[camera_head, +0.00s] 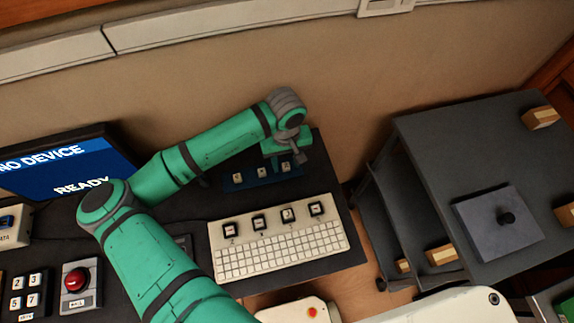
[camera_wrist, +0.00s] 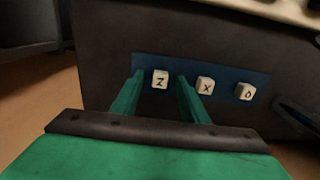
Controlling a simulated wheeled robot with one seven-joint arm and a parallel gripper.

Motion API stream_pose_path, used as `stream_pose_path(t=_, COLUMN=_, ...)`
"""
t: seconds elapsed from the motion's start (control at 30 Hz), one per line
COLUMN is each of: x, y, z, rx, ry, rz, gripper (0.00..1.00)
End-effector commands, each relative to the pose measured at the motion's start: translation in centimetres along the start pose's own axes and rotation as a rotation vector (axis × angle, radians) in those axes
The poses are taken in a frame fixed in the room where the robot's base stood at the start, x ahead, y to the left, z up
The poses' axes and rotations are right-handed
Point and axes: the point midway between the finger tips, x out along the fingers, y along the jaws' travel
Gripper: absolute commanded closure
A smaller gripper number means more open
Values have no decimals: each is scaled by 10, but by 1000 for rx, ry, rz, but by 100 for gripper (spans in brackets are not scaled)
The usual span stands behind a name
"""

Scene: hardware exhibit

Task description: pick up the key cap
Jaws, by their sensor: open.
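Three small white key caps stand on a blue strip (camera_wrist: 222,81) in the wrist view. They are marked Z (camera_wrist: 160,79), X (camera_wrist: 206,86) and what looks like O or D (camera_wrist: 245,91). My gripper (camera_wrist: 159,80) is open, with one green finger on each side of the Z cap in the picture. I cannot tell whether the fingers touch it. In the head view my gripper (camera_head: 298,156) is over the right end of the blue strip (camera_head: 236,186), and the key caps (camera_head: 262,172) show just below and left of it.
A white keyboard (camera_head: 282,252) with several black-framed sockets along its top lies in front of the strip. A monitor (camera_head: 62,165) stands at left, near a red button (camera_head: 75,280). A dark cart (camera_head: 440,140) with wooden blocks is at right, past a floor gap.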

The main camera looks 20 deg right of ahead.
Motion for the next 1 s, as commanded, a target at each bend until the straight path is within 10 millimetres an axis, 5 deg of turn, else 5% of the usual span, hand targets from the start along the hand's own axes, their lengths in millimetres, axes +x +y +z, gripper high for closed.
stream_pose_path(t=0.07, x=0, y=0, z=0, rx=0, ry=0, rz=0, gripper=59)
stream_pose_path(t=0.23, x=0, y=2, z=0, rx=3, ry=0, rz=0, gripper=100)
stream_pose_path(t=0.73, x=-4, y=3, z=0, rx=6, ry=0, rz=0, gripper=100)
stream_pose_path(t=1.0, x=-37, y=0, z=3, rx=6, ry=1, rz=3, gripper=100)
